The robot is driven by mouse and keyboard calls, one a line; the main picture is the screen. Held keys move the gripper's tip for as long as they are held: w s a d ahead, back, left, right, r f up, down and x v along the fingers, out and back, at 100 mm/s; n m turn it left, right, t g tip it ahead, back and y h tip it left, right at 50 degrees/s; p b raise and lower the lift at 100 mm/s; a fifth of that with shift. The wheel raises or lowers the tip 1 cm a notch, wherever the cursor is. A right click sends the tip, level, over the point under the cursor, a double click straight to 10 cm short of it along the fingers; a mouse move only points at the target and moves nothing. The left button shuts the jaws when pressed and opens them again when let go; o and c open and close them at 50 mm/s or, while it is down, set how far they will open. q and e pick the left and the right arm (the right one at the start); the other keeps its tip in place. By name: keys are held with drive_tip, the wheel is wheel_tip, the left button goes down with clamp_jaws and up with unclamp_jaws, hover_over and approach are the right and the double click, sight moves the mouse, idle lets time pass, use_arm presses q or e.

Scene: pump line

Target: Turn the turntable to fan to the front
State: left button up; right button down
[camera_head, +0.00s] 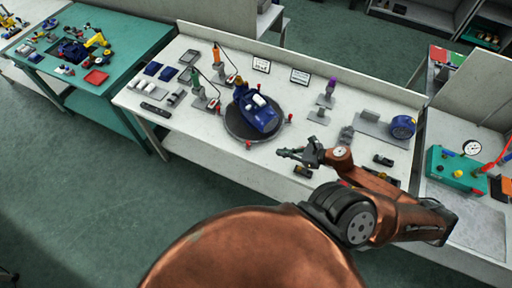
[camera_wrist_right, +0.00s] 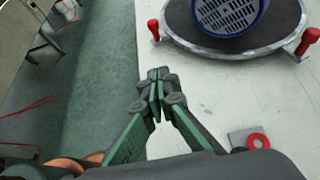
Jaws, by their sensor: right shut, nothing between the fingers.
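The turntable (camera_head: 234,128) is a round dark disc with a light rim and red handle posts around it, on the white bench. A blue pump body (camera_head: 255,112) with white parts sits on it. In the right wrist view the turntable's rim (camera_wrist_right: 215,52) shows at top right, with a red post (camera_wrist_right: 153,29) on its near left and a round blue fan grille (camera_wrist_right: 227,14) facing the camera. My right gripper (camera_head: 281,152) is shut and empty, in front of and right of the turntable, apart from it. In the wrist view its fingertips (camera_wrist_right: 157,76) meet. My left gripper is not in view.
Two corded screwdrivers (camera_head: 196,83) stand behind and left of the turntable. A purple-handled tool (camera_head: 330,87) and a blue motor (camera_head: 402,127) stand to the right. A metal piece with a red ring (camera_wrist_right: 250,140) lies near my gripper.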

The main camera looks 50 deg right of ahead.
approach(250, 147)
drive_tip(key=shift+w+a+f+p, duration=0.15)
drive_tip(key=shift+w+f+p, duration=0.1)
drive_tip(key=shift+f, duration=0.25)
drive_tip(key=shift+w+a+f+p, duration=0.15)
drive_tip(key=shift+f+p, duration=0.05)
drive_tip(key=shift+f, duration=0.25)
drive_tip(key=shift+w+a+f+p, duration=0.1)
drive_tip(key=shift+w+a+p, duration=0.15)
drive_tip(key=shift+w, duration=0.45)
drive_tip(key=shift+w+a+f+p, duration=0.15)
drive_tip(key=shift+w+a, duration=0.1)
drive_tip(key=shift+w, duration=0.5)
drive_tip(key=shift+w+a+f+p, duration=0.1)
drive_tip(key=shift+w+a+p, duration=0.15)
drive_tip(key=shift+w, duration=0.45)
drive_tip(key=shift+r, duration=0.1)
